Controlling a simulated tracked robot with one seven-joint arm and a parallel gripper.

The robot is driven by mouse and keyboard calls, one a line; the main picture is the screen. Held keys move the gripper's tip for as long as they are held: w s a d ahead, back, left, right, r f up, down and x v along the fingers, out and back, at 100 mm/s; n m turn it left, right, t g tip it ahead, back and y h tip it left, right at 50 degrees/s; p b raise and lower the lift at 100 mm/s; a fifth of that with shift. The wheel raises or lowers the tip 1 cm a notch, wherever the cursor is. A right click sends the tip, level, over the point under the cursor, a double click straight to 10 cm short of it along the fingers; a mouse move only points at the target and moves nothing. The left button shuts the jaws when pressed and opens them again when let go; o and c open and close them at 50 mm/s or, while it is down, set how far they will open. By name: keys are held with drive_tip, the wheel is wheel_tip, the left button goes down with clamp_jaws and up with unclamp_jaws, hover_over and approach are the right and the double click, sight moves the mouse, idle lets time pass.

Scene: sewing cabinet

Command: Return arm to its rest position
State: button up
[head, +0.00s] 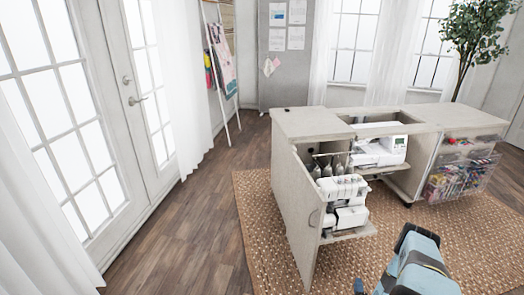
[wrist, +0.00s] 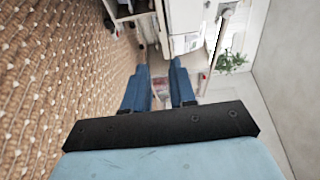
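My gripper (wrist: 160,66) shows in the wrist view as two blue fingers with a clear gap between them. It is open, and nothing is held between the fingers. The wrist view is turned sideways, with the rug on the left and the pale wall on the right. In the head view, a blue and black part of my arm (head: 420,264) shows at the bottom right, in front of the cabinet. I cannot make out the fingertips there.
The sewing cabinet (head: 300,121) stands on a woven rug (head: 258,200), its door (head: 309,235) open. A white sewing machine (head: 378,151) and a serger (head: 345,205) sit in it. Clear bins (head: 460,178) are at right. Wooden floor (head: 200,220) is free at left.

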drive_tip(key=w+d+r+n+g+y, duration=0.15)
drive_tip(key=w+r+n, duration=0.25)
drive_tip(key=w+r, duration=0.7)
drive_tip(key=w+d+r+n+g+y, duration=0.1)
drive_tip(key=w+d+r+n, duration=0.2)
drive_tip(key=w+r, duration=0.85)
drive_tip(key=w+a+r+n+g, duration=0.1)
drive_tip(key=a+r+n+g, duration=0.15)
drive_tip(key=r, duration=1.35)
drive_tip(key=w+a+r+n+g, duration=0.1)
drive_tip(key=a+r+n, duration=0.2)
drive_tip(key=r, duration=1.3)
drive_tip(key=s+a+r+n+g, duration=0.1)
drive_tip(key=s+a+r+n, duration=0.1)
drive_tip(key=s+a+r, duration=0.55)
drive_tip(key=s+a+r+n+g, duration=0.1)
drive_tip(key=s+a+r+g, duration=0.15)
drive_tip(key=s+r, duration=0.9)
drive_tip(key=s+a+r+n, duration=0.1)
drive_tip(key=s+a+r, duration=0.2)
drive_tip(key=s, duration=0.7)
drive_tip(key=s+a+r+n+g, duration=0.1)
drive_tip(key=s+a+r+n, duration=0.1)
drive_tip(key=s, duration=0.8)
drive_tip(key=s+a+r+n+g, duration=0.1)
drive_tip(key=s+a+r, duration=0.3)
drive_tip(key=s, duration=0.6)
drive_tip(key=shift+n+y, duration=0.35)
drive_tip(key=shift+y, duration=0.1)
